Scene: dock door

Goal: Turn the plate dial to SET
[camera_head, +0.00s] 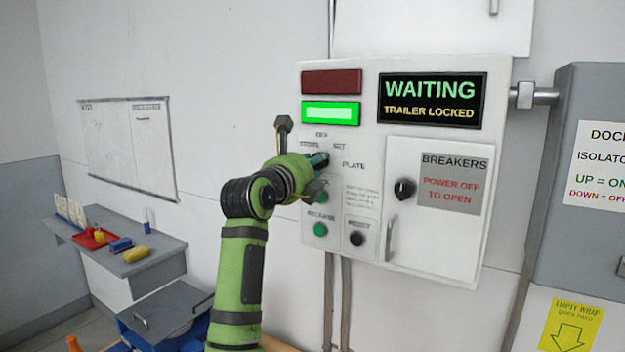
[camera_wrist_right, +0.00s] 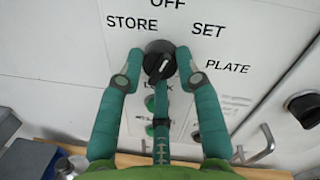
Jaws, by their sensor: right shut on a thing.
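The plate dial (camera_wrist_right: 159,65) is a black round knob with a raised grip bar and a small white mark, in the right wrist view. STORE is printed at its upper left, OFF above, SET at its upper right and PLATE to the right. The bar looks tilted, its upper end leaning right toward SET; I cannot tell exactly where it points. My right gripper (camera_wrist_right: 160,62) has a green finger on each side of the dial and is shut on it. In the head view my right gripper (camera_head: 318,160) hides most of the dial. My left gripper is not in view.
The control panel (camera_head: 345,255) has a WAITING, TRAILER LOCKED display (camera_head: 432,101), a lit green lamp (camera_head: 331,113), green buttons (camera_head: 320,229) below the dial, and a breaker door with a black knob (camera_head: 404,188) and handle (camera_head: 391,238). A grey isolator box (camera_head: 590,230) stands right.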

